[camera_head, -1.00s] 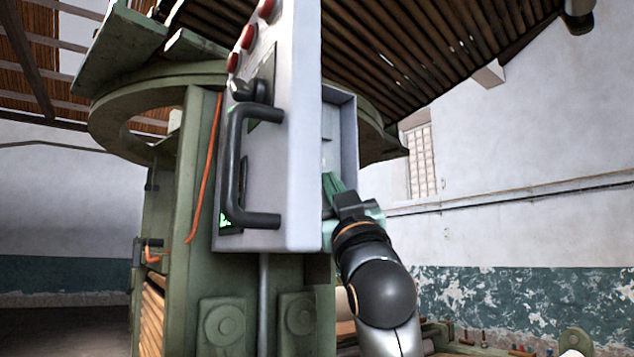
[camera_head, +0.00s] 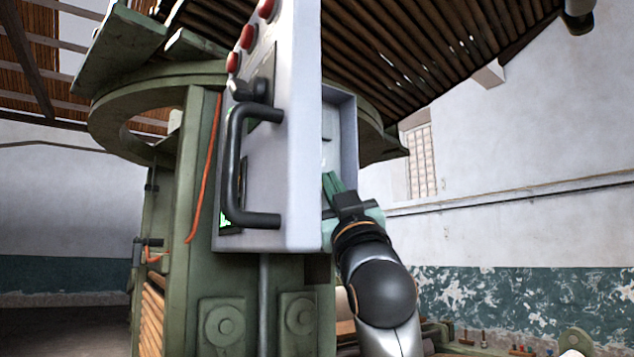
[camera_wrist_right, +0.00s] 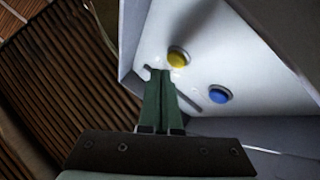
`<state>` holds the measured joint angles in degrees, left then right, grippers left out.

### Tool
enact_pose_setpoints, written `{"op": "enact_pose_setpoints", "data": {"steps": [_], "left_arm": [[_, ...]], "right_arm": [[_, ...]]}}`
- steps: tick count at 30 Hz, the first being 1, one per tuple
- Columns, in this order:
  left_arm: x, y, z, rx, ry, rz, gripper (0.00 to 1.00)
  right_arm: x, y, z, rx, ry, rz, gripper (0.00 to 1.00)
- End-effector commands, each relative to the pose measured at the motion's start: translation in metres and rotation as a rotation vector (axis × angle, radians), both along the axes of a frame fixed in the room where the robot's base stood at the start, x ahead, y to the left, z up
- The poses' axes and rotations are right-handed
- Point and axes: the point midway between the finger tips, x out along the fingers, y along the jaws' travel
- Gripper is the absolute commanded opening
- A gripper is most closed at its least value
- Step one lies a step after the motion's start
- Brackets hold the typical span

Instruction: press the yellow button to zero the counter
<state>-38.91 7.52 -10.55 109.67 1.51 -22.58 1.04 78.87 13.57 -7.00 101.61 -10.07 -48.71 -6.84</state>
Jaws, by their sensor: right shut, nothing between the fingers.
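The yellow button (camera_wrist_right: 178,57) sits on the pale inner panel (camera_wrist_right: 228,68) of a grey control box in the right wrist view. My right gripper (camera_wrist_right: 160,73) has its green fingers together and empty, with the tips close below and left of the yellow button. I cannot tell whether they touch the panel. In the head view my right gripper (camera_head: 333,180) reaches into the open side of the box (camera_head: 347,125), and its tips are partly hidden by the door edge. The yellow button is hidden there. My left gripper is not in view.
A blue button (camera_wrist_right: 220,94) lies right of the yellow one, with a dark slot (camera_wrist_right: 188,100) between it and the fingers. The open door (camera_head: 303,130) with a black handle (camera_head: 233,165) stands left of my arm. Green machinery (camera_head: 170,200) is behind.

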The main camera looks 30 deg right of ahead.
Motion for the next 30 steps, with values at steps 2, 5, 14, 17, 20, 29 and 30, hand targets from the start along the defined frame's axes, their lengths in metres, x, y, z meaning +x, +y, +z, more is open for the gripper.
{"op": "enact_pose_setpoints", "data": {"steps": [2, 5, 14, 17, 20, 29, 30], "left_arm": [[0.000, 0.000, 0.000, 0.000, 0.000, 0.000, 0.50], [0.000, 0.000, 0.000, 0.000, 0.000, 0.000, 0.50], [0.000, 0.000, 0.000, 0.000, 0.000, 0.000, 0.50], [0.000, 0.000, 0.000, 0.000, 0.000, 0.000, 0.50], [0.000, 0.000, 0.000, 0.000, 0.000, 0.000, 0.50], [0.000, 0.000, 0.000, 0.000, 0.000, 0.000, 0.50], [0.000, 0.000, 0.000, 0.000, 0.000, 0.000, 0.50]], "right_arm": [[0.001, 0.000, 0.000, 0.000, 0.000, 0.000, 0.00], [0.003, 0.000, 0.000, 0.000, 0.000, 0.000, 0.00], [0.008, 0.001, 0.000, 0.000, 0.000, 0.000, 0.00], [0.008, 0.001, 0.000, 0.000, 0.000, 0.000, 0.00], [0.009, 0.001, 0.000, 0.000, 0.000, 0.000, 0.00], [0.011, 0.001, 0.000, 0.000, 0.000, 0.000, 0.00], [0.012, 0.001, 0.000, 0.000, 0.000, 0.000, 0.00]]}}
